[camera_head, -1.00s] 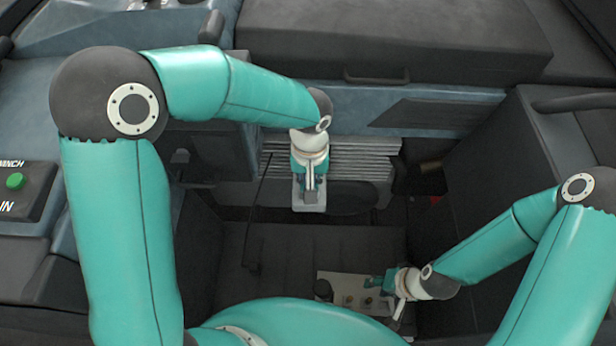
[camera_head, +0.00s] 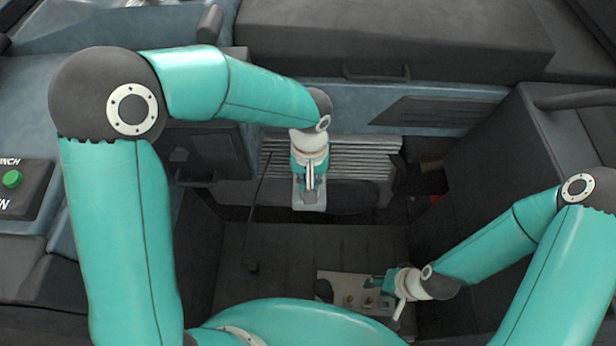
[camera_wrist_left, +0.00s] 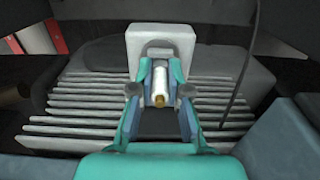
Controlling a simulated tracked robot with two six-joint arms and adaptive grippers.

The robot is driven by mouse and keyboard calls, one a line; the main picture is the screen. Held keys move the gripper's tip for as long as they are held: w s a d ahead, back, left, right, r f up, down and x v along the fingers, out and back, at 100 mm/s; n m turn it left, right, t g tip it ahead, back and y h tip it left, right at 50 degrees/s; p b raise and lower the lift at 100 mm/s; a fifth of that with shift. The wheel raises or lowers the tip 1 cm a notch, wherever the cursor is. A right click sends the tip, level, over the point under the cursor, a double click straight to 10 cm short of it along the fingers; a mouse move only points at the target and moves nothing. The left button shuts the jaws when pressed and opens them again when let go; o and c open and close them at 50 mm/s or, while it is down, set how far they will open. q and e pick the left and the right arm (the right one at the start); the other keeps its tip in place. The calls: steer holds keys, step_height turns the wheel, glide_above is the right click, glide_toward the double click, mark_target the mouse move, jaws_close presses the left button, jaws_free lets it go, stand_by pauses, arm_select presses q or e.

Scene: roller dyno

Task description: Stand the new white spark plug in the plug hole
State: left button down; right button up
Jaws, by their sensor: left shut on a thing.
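The new spark plug (camera_wrist_left: 158,82) is white with a brass-coloured end, and shows in the left wrist view between the fingers of my left gripper (camera_wrist_left: 159,78). My left gripper is shut on it, over the finned engine part (camera_wrist_left: 85,100). In the head view this gripper (camera_head: 309,183) is in front of a pale grey block (camera_head: 309,205). The block also shows in the left wrist view (camera_wrist_left: 181,42), with a dark recess behind the fingers. I cannot make out the plug hole. My right gripper (camera_head: 382,282) is low on the right, beside a pale tray; its finger gap is unclear.
The pale tray (camera_head: 333,279) holds small brass-coloured pieces (camera_head: 349,300). A thin dark cable (camera_head: 257,205) hangs left of the left gripper. Dark panels and a bin with a handle (camera_head: 378,75) stand behind. A green button (camera_head: 12,179) is at far left.

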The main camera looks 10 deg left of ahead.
steer(key=shift+f, duration=0.1)
stand_by(0.3)
arm_select(q)
steer(key=c, duration=1.1)
jaws_free()
steer(key=shift+o, duration=0.2)
arm_select(e)
steer(key=shift+f, duration=0.15)
arm_select(q)
steer(key=shift+s+a+r, duration=0.1)
steer(key=shift+a+r, duration=0.05)
arm_select(e)
steer(key=shift+s+f, duration=0.1)
steer(key=shift+f, duration=0.2)
arm_select(q)
step_height(320, 180, up, 8)
steer(key=shift+a+f+b, duration=0.1)
steer(key=shift+f+b, duration=0.1)
steer(key=shift+b, duration=0.1)
arm_select(e)
steer(key=shift+s+a+f, duration=0.1)
steer(key=shift+f, duration=0.05)
steer(key=shift+r, duration=0.45)
